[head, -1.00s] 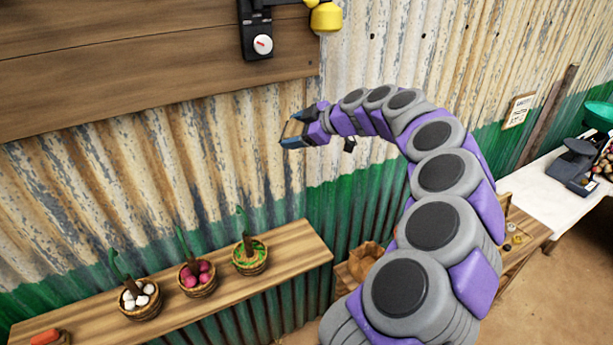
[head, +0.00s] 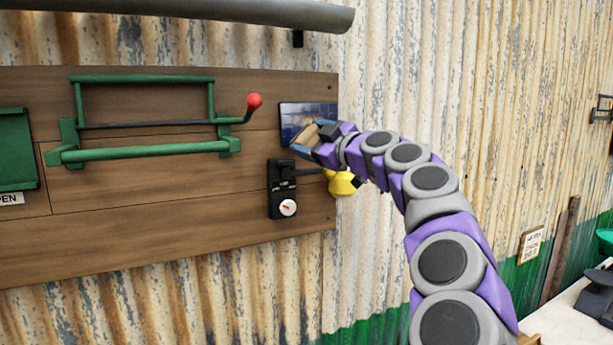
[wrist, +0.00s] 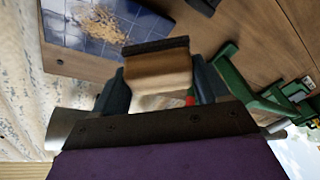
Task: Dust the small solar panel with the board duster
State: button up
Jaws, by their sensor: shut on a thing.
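The small solar panel (head: 297,113) is a dark blue gridded plate on the wooden board, near its right end. In the wrist view the panel (wrist: 75,35) carries a patch of tan dust (wrist: 100,22). My gripper (head: 314,142) is in front of the panel's lower part and hides some of it. It is shut on the board duster (head: 308,136), a wooden block. In the wrist view the duster (wrist: 157,72) shows a dark felt edge (wrist: 155,46) toward the panel. A gap seems to show between felt and dust; I cannot tell its depth.
A black box with a dial (head: 283,190) and a yellow object (head: 342,183) sit just below the panel. A green frame with a red-knobbed lever (head: 253,102) is to the left. A grey pipe (head: 230,12) runs above.

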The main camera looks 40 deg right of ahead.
aim_at(309, 124)
jog(key=r, duration=0.2)
jog(key=a+r, duration=0.1)
jog(key=shift+s+r, duration=0.15)
jog(key=shift+s, duration=0.15)
jog(key=shift+w+r+t+p, duration=0.1)
jog(key=shift+r+t+p, duration=0.2)
jog(key=shift+p, duration=0.1)
jog(key=w+p, duration=0.1)
jog(key=w+d+p, duration=0.2)
jog(key=w, duration=0.1)
jog(key=shift+d+f, duration=0.2)
jog(key=shift+f, duration=0.2)
jog(key=shift+w+a+f+p, duration=0.1)
jog(key=shift+w+a+p, duration=0.35)
jog(key=shift+w+p, duration=0.35)
jog(key=shift+s+d, duration=0.1)
jog(key=shift+d, duration=0.1)
jog(key=shift+d+f, duration=0.1)
jog(key=shift+d, duration=0.25)
jog(key=shift+w+a, duration=0.25)
jog(key=shift+w, duration=0.05)
